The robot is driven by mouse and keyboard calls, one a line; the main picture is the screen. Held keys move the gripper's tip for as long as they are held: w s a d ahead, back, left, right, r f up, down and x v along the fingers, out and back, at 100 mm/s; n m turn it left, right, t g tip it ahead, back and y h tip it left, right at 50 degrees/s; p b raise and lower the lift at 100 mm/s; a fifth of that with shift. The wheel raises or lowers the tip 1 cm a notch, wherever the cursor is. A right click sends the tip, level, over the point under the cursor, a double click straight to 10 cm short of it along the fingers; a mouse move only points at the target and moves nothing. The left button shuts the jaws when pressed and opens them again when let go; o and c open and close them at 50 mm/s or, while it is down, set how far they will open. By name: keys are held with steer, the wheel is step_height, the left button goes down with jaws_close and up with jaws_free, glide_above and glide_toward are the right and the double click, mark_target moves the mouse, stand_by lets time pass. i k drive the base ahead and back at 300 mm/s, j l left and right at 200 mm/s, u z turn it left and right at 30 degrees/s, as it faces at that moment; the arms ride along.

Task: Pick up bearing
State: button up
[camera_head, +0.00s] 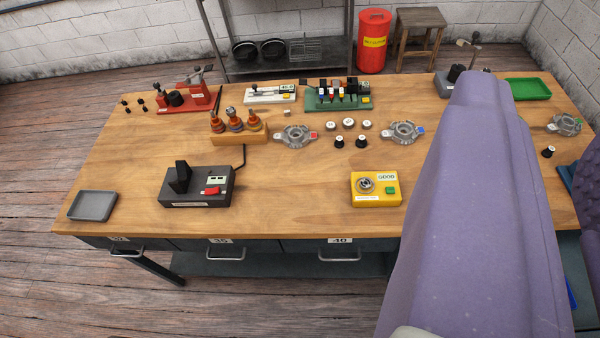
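A metal ring that looks like a bearing (366,185) sits on the left part of the yellow tester box (376,200), whose display reads GOOD. Several small round pieces (348,123) with pale tops stand in a row further back between two grey alternator housings; I cannot tell whether they are bearings. My gripper is not in view. A large purple part of my arm fills the right foreground and hides part of the table there.
The wooden table (285,205) is clear around the yellow box. A black device (200,187) with an upright block stands to its left, and a grey tray (92,206) at the left corner. The housings (297,135) and (403,132) stand behind. A green tray (530,89) lies back right.

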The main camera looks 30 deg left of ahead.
mark_target(366, 181)
steer(key=u, duration=0.25)
steer(key=i+u, duration=0.2)
steer(key=i, duration=0.4)
steer(key=i+l+u, duration=0.25)
steer(key=i, duration=0.3)
